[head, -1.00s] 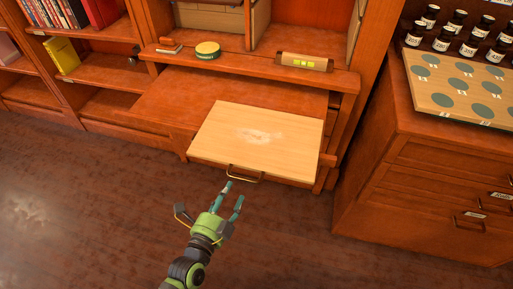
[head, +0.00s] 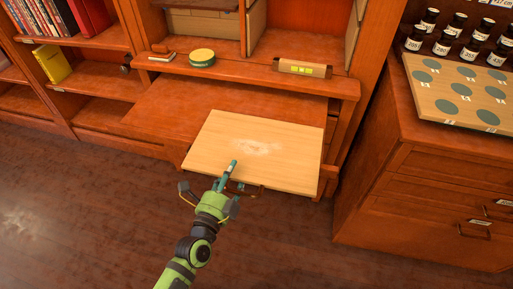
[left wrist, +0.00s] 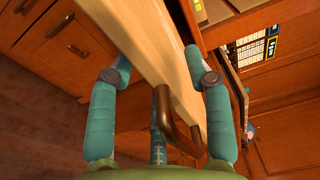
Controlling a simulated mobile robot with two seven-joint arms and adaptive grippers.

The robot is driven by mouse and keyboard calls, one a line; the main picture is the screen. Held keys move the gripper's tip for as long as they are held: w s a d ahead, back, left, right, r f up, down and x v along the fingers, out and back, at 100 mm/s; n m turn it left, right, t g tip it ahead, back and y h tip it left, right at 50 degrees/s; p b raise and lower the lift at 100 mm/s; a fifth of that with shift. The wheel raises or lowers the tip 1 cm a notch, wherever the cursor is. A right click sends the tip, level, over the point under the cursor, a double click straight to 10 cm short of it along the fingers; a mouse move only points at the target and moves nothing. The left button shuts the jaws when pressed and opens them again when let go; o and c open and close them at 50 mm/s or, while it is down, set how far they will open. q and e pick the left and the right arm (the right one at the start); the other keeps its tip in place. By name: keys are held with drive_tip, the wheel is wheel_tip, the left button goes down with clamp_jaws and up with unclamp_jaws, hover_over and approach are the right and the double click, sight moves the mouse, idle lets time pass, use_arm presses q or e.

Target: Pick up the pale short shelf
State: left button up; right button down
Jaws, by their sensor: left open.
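The pale short shelf (head: 262,150) is a flat light-wood board with a whitish smudge on top. It juts out from the front of the red-brown desk, with a brass handle (head: 246,189) on its front edge. My left gripper (head: 229,174) is at this front edge, left of the handle's middle, with one finger showing over the board. In the left wrist view the pale shelf (left wrist: 150,42) runs between the two open teal fingers, and the handle (left wrist: 182,128) hangs close to the right finger. Contact cannot be told. My right gripper is out of view.
The desk (head: 190,110) has an upper ledge bearing a round green-rimmed tin (head: 202,57) and a paper roll (head: 302,68). A drawer cabinet (head: 425,200) with dark bottles and a spotted board stands at the right. Bookshelves are at the left; the floor in front is clear.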

use_arm(q)
drive_tip(key=shift+x, duration=1)
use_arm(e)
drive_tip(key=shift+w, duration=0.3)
use_arm(q)
drive_tip(key=shift+c, duration=0.4)
clamp_jaws()
drive_tip(key=shift+r, duration=0.1)
drive_tip(key=shift+w+r, duration=0.1)
drive_tip(key=shift+r, duration=0.1)
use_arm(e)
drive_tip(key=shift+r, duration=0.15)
